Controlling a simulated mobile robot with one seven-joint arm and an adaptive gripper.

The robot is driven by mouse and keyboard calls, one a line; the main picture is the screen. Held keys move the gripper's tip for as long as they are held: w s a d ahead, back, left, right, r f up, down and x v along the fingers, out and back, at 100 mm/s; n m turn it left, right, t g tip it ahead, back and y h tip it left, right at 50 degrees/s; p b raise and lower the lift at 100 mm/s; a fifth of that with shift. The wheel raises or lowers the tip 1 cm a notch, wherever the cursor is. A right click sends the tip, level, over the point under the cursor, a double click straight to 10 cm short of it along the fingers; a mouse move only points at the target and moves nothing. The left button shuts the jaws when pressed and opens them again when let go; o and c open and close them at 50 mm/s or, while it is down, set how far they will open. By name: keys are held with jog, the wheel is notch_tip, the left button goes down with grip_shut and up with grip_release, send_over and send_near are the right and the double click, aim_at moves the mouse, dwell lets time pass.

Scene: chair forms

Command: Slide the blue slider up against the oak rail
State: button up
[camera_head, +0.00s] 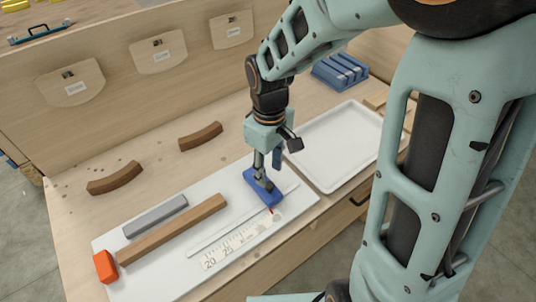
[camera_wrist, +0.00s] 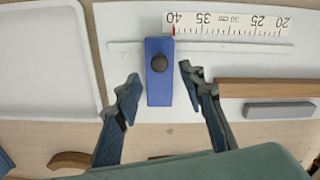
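The blue slider (camera_head: 252,176) is a flat block on the white board, near its right end in the head view. In the wrist view the slider (camera_wrist: 158,93) has a dark round knob on top. The brown wooden bar, which looks like the oak rail (camera_head: 172,230), lies on the same board; in the wrist view the rail (camera_wrist: 270,88) is to the right of the slider, with a clear gap. My gripper (camera_head: 263,178) is low over the slider. In the wrist view my gripper (camera_wrist: 159,76) is open, one finger each side of the slider, apparently without touching.
A printed scale (camera_wrist: 230,22) and thin white strip (camera_wrist: 230,48) run along the board. A grey bar (camera_head: 155,217) lies beside the rail, an orange-red block (camera_head: 105,267) at its far end. A white tray (camera_head: 335,180) stands right. Two brown curved pieces (camera_head: 115,180) lie behind.

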aim_at(269, 184)
jog(key=shift+f, duration=2.4)
grip_shut()
